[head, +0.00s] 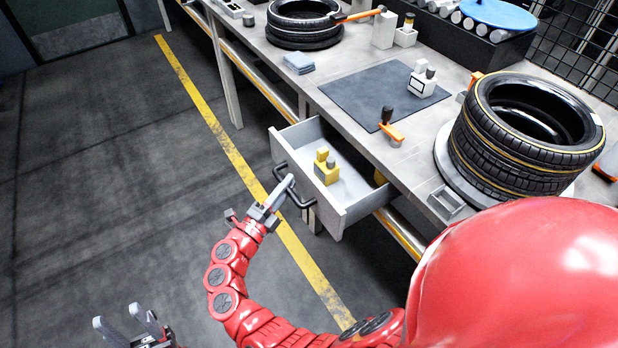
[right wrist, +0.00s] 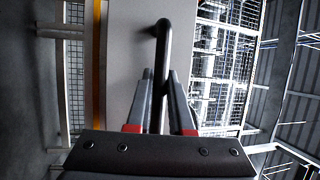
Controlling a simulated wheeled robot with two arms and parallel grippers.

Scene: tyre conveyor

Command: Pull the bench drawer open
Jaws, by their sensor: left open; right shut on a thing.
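The bench drawer (head: 340,205) stands open, pulled out from under the bench (head: 340,95), with a yellow and grey object (head: 326,168) inside. Its black bar handle (head: 304,200) is on the front panel. My right gripper (head: 282,190) is at the handle, shut on it. In the right wrist view the two fingers (right wrist: 160,95) close around the dark handle (right wrist: 165,50), in front of the pale drawer front (right wrist: 125,60). My left gripper (head: 128,325) is open and empty at the lower left, over the floor, away from the drawer.
Stacked tyres (head: 520,135) stand on the bench at right, more tyres (head: 303,22) at the back. A dark mat (head: 365,90) and orange-handled tool (head: 390,130) lie between. The floor (head: 100,180) left of the yellow line (head: 215,125) is clear.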

